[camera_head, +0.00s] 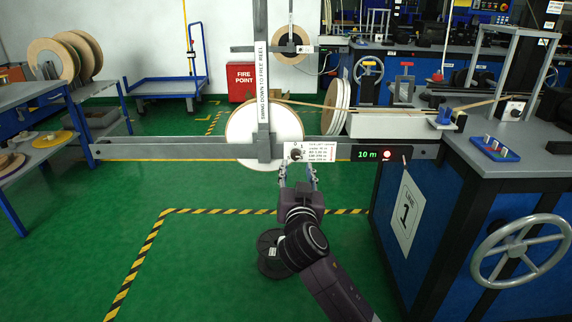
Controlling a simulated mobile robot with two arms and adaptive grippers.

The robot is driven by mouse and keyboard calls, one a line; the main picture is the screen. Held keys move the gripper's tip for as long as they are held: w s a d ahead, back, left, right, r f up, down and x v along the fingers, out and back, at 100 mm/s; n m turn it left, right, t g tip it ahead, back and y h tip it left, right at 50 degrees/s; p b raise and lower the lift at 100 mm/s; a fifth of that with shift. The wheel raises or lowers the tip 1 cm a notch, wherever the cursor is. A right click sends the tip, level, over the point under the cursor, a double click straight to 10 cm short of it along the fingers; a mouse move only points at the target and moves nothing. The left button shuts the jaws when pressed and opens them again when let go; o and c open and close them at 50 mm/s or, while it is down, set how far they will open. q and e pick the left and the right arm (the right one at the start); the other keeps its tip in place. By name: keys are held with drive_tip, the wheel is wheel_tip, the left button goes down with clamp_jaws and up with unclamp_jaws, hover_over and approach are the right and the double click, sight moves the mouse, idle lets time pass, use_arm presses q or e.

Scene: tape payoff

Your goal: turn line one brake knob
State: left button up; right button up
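The line one brake knob (295,154) is a small dark knob on a white printed plate (319,152), fixed to the grey horizontal beam of the payoff stand. A large pale reel (240,125) hangs behind the vertical bar, left of the knob. My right gripper (297,172) points up at the plate from below, its two fingers spread apart with nothing seen between them. The fingertips are just under the knob, one to each side; whether they touch the plate cannot be told. My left gripper is out of view.
The blue line 1 cabinet (379,218) with a grey handwheel (520,251) stands at right. A dark spool (268,262) lies on the floor beside my arm. Green floor at left is open.

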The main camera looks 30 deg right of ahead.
sight(296, 156)
drive_tip(key=x, duration=0.5)
drive_tip(key=shift+w, duration=0.1)
drive_tip(key=shift+w+d+b, duration=0.25)
drive_tip(key=shift+w+b, duration=0.05)
drive_tip(key=shift+w, duration=0.1)
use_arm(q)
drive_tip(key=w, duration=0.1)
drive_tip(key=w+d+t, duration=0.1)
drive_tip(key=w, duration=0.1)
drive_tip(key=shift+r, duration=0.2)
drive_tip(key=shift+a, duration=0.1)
use_arm(e)
drive_tip(key=shift+c, duration=0.4)
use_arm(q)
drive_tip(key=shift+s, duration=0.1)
use_arm(e)
clamp_jaws()
